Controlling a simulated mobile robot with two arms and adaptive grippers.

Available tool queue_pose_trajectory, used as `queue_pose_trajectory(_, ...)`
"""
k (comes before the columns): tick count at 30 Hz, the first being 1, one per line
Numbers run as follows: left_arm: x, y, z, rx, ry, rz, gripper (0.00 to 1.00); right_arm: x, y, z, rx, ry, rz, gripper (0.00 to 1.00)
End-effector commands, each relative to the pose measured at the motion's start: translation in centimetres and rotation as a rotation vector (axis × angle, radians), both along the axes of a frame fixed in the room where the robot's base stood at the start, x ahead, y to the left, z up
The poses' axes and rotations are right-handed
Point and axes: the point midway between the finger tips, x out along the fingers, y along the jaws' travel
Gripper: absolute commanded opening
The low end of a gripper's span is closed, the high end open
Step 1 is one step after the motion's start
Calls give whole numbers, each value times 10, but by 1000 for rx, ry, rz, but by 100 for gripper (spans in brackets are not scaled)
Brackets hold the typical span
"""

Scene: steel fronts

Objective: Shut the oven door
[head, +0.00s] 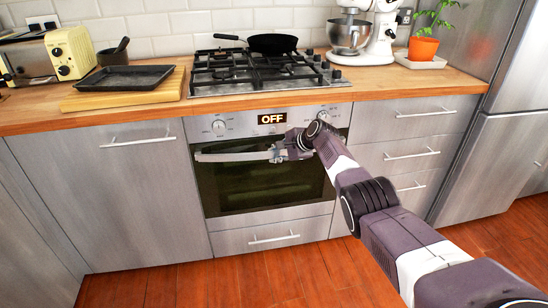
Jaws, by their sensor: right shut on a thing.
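The oven door (262,190) has dark glass and stands upright below the control panel, flush or nearly flush with the oven front. I cannot tell whether a small gap is left. Its pale bar handle (230,157) runs across the top of the door. My right gripper (277,153) is shut on the handle, right of its middle. My right arm comes in from the lower right and hides the handle's right end and the door's right edge. My left gripper is not in view.
The oven panel (240,123) shows OFF between two knobs. A gas hob (262,75) with a black pan (272,44) is above. A drawer (272,237) lies below the door. Steel cabinet fronts flank the oven. The wooden floor (215,286) in front is clear.

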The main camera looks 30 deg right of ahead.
Motion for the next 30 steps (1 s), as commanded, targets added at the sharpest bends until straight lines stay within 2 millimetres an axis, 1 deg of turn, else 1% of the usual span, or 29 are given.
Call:
queue_pose_trajectory(1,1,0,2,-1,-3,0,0,1,3,1,4,-4,2,0)
queue_pose_trajectory(3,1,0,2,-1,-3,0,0,1,3,1,3,-4,3,0)
queue_pose_trajectory(4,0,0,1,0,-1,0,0,1,3,1,3,-4,3,19)
queue_pose_trajectory(6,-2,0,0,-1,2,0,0,1,3,0,3,-3,3,27)
queue_pose_trajectory(12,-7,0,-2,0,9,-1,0,0,2,-1,1,-2,2,27)
queue_pose_trajectory(15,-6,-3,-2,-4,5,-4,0,0,1,-1,0,-1,1,27)
queue_pose_trajectory(20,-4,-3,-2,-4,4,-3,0,-3,0,1,0,-1,1,27)
queue_pose_trajectory(30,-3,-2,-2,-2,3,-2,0,-18,-4,15,-2,-3,2,27)
